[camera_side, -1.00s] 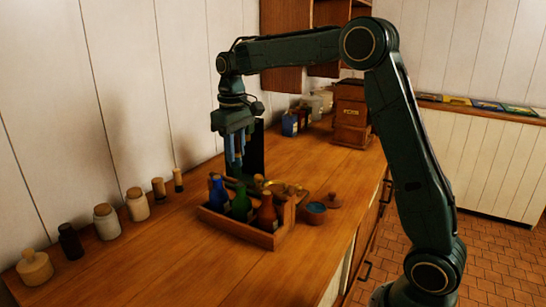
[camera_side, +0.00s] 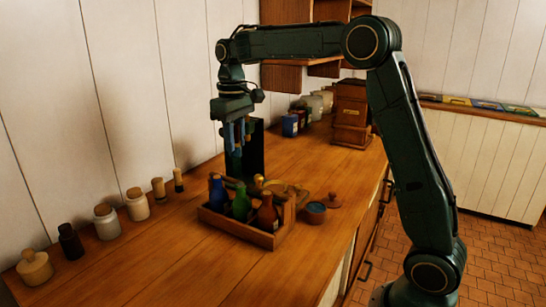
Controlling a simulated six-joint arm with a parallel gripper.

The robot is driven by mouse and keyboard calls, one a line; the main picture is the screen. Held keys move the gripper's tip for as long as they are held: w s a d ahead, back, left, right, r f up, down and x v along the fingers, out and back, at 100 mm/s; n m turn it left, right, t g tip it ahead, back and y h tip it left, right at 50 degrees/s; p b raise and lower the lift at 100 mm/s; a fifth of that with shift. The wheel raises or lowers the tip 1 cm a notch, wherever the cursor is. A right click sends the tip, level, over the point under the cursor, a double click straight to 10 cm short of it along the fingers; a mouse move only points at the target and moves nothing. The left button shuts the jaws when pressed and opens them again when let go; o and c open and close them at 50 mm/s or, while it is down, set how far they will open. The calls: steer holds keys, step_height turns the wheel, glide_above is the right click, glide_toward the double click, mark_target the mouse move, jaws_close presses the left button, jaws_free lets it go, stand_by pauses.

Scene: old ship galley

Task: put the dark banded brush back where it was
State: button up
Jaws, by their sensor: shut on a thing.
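My gripper (camera_side: 237,145) hangs pointing down above the back of the counter, behind the bottle caddy. Its blue-grey fingers are shut on a dark thing (camera_side: 235,166) that hangs below them, taken to be the dark banded brush. Its bands and lower end cannot be made out against the dark upright panel (camera_side: 258,148) just beside and behind it. I cannot tell whether the thing touches the panel or the counter.
A wooden caddy (camera_side: 236,231) with blue, green and brown bottles stands just in front. Jars and corked containers (camera_side: 137,204) line the wall at left. A small blue-filled bowl (camera_side: 315,212) sits at right. A wooden cabinet (camera_side: 351,113) stands behind.

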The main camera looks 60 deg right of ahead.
steer(key=shift+s+d+r, duration=0.15)
steer(key=shift+s+d, duration=0.05)
steer(key=shift+s, duration=0.25)
steer(key=s+d+n, duration=0.1)
steer(key=s, duration=0.8)
steer(key=s+d+f+n, duration=0.1)
steer(key=s+d+n, duration=0.1)
steer(key=s, duration=0.7)
steer(key=shift+s+d+f+n, duration=0.2)
steer(key=shift+s+f+n, duration=0.05)
steer(key=shift+n, duration=0.05)
steer(key=shift+f, duration=0.1)
step_height(320, 180, down, 16)
steer(key=shift+f, duration=1.9)
steer(key=shift+f, duration=0.15)
